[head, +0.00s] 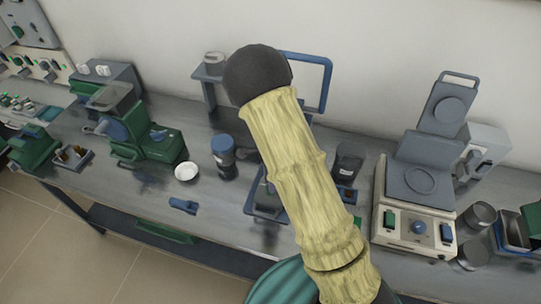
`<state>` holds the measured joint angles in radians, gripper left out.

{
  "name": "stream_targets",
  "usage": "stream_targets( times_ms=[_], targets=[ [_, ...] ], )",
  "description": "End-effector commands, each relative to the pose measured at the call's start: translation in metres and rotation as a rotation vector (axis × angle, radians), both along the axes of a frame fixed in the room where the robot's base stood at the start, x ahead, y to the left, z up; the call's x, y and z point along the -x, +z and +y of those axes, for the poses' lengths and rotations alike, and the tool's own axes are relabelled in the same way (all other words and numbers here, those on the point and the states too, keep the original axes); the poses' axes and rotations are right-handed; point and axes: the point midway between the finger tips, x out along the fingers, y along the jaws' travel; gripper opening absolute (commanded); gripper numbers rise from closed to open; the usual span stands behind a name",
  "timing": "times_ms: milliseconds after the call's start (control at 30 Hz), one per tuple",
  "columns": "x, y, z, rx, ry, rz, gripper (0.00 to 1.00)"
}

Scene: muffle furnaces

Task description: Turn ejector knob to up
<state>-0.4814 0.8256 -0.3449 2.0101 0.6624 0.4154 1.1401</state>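A beige bench device (412,243) stands at the right of the bench, with a grey plate raised behind its flat grey top. Its front panel carries a round blue knob (419,228) between a green switch (390,220) and a blue one. I cannot tell whether this is the ejector knob, and its setting is too small to read. A green machine (160,146) with a blue round part stands at the left. My pale, bark-textured arm crosses the middle of the head view and ends in a dark rounded part. No gripper fingers show.
The grey bench (215,215) runs across the view. A blue-lidded jar (224,157), a white bowl (186,171) and a dark jar (348,160) stand on it. Metal cups (480,215) stand at the right of the beige device. My arm hides the bench's middle.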

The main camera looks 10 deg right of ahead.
Motion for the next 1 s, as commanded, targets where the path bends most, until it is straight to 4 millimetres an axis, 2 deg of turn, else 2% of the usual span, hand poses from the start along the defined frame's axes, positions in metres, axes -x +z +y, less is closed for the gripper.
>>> stream_targets(
  times_ms=[400, 600, 733, 1000],
  targets=[
    [-0.001, 0.085, 0.001, -0.002, 0.003, -0.004, 0.54],
    [-0.001, 0.116, 0.001, -0.001, 0.002, -0.003, 0.54],
    [0.000, 0.125, 0.000, -0.001, 0.000, -0.001, 0.54],
    [0.000, 0.125, 0.000, 0.000, -0.001, 0.000, 0.54]
  ],
)
